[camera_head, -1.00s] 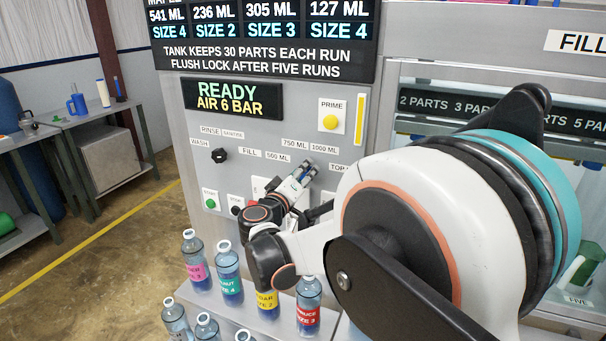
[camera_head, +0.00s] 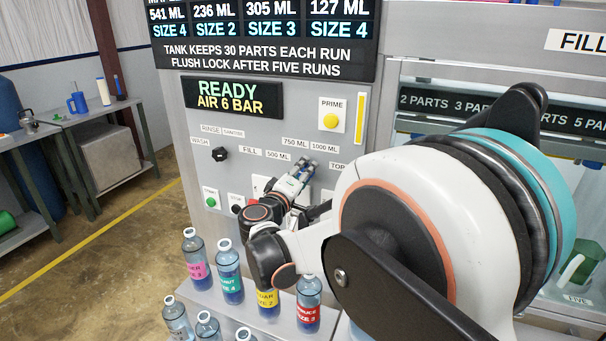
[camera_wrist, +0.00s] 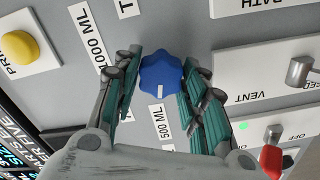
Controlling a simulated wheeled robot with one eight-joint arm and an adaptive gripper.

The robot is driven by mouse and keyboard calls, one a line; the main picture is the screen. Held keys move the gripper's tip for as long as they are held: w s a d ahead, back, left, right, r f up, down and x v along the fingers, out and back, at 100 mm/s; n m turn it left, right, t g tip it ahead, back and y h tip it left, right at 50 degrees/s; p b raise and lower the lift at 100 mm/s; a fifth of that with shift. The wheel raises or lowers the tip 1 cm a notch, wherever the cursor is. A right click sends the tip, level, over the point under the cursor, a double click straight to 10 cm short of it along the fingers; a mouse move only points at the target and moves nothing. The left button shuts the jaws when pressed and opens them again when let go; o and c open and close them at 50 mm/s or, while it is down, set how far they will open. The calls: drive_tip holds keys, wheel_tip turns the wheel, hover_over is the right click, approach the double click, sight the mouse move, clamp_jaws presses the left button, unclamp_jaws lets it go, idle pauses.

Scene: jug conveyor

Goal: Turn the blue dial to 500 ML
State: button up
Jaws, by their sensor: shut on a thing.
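The blue dial (camera_wrist: 161,80) sits on the grey panel between the fingers of my gripper (camera_wrist: 160,86) in the wrist view. The teal-padded fingers are shut on its two sides. The dial's white mark points down in that view, toward the 500 ML label (camera_wrist: 157,121), which lies just below the dial. The 1000 ML label (camera_wrist: 90,38) is at upper left. In the head view my gripper (camera_head: 301,172) is at the panel below the 750 ML label (camera_head: 294,142), and it mostly hides the dial.
A yellow PRIME button (camera_wrist: 18,46) is left of my gripper. A VENT plate (camera_wrist: 262,84) with a metal knob and a red-tipped lever (camera_wrist: 271,158) are to its right. In the head view, a black WASH knob (camera_head: 219,154) is on the panel, and several labelled bottles (camera_head: 229,270) stand below.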

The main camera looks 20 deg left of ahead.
drive_tip(key=o, duration=1.1)
drive_tip(key=shift+c, duration=0.2)
drive_tip(key=s+a, duration=0.1)
drive_tip(key=s, duration=1.1)
